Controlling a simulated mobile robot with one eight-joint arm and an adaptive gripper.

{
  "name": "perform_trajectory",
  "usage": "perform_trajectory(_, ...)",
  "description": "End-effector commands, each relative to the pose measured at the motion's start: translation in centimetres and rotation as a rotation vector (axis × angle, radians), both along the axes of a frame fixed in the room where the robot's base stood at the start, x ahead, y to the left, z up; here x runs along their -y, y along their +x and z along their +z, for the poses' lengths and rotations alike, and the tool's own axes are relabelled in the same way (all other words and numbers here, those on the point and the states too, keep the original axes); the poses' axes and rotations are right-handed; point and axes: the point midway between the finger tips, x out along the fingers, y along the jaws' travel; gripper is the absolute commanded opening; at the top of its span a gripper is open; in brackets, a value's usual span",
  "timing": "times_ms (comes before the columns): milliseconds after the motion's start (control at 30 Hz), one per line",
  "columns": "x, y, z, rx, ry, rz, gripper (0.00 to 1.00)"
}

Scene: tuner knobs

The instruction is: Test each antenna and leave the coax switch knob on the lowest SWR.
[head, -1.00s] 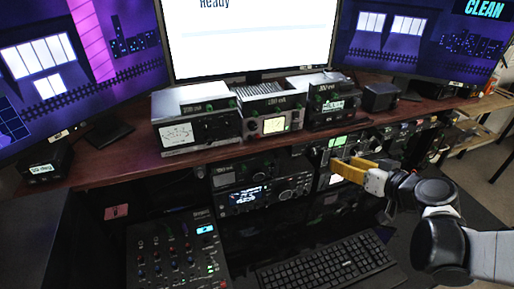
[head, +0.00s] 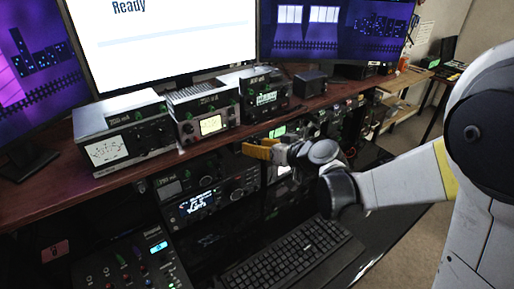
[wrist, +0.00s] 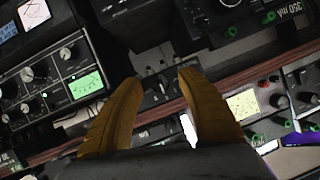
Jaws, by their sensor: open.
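My gripper (head: 262,150) has yellow fingers and is in front of the rack below the wooden shelf, right of the middle in the head view. In the wrist view my gripper (wrist: 160,80) is open with nothing between its fingers. A dark panel with small knobs (wrist: 160,82) lies beyond the fingertips. A unit with a lit green display (wrist: 86,84) and several knobs is at left. A meter with a pale yellow face (wrist: 242,104) is at right. I cannot tell which unit is the coax switch.
On the shelf (head: 60,200) stand a silver meter box (head: 124,135), a unit with a yellow-lit meter (head: 210,124) and a dark unit with a green display (head: 266,98). Below are a radio (head: 207,200), a mixer (head: 125,255) and a keyboard (head: 290,255).

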Motion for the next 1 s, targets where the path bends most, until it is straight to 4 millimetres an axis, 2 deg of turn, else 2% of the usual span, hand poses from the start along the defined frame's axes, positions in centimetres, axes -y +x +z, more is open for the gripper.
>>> perform_trajectory(133, 0.01, -0.01, 0.03, 0.000, 0.000, 0.000, 0.45)
perform_trajectory(167, 0.02, -0.01, 0.03, 0.000, 0.000, 0.000, 0.41)
perform_trajectory(200, 0.02, -0.01, 0.03, 0.000, 0.000, 0.000, 0.28)
perform_trajectory(300, 0.02, -0.02, 0.03, 0.000, 0.000, 0.000, 0.00)
perform_trajectory(1000, 0.11, 0.07, -0.08, -0.065, 0.096, 0.000, 0.00)
